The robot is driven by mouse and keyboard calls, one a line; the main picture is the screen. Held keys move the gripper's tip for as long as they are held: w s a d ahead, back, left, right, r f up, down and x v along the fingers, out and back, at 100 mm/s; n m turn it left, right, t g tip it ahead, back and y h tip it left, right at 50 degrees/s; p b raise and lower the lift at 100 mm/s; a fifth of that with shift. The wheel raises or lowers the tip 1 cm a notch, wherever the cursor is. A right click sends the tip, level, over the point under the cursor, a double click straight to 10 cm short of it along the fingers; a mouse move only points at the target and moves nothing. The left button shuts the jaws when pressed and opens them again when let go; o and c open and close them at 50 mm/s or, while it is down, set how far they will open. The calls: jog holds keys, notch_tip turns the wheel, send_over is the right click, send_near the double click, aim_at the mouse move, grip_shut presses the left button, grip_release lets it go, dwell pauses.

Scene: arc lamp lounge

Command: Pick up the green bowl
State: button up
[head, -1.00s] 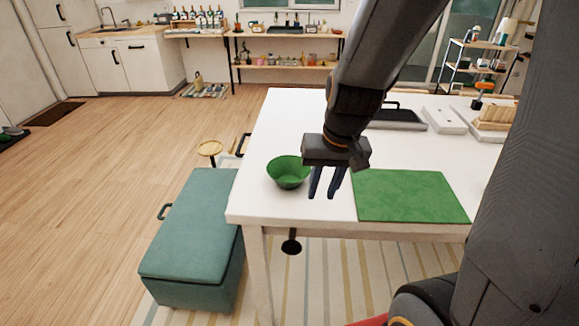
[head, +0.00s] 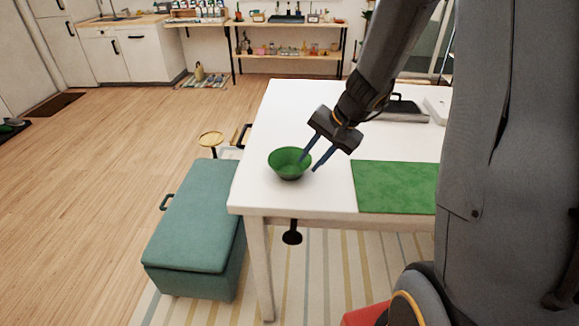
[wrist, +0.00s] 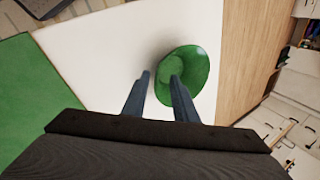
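The green bowl (head: 288,165) stands upright on the white table (head: 262,200), near its left front corner. In the head view one fingertip overlaps the bowl's right rim and the other is just right of the bowl. In the wrist view (wrist: 160,76) the right finger overlaps the bowl's near side and the left finger is over bare table. Whether a finger touches the bowl I cannot tell.
A green mat (head: 395,186) lies on the table right of the bowl. A dark tray (head: 400,110) sits farther back. A teal storage bench (head: 195,215) and a small round stand (head: 211,139) are left of the table. The floor farther left is open.

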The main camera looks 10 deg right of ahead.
jog(key=shift+p+x, duration=0.4)
jog(key=shift+x, duration=1.8)
jog(key=shift+s+d, duration=0.1)
grip_shut()
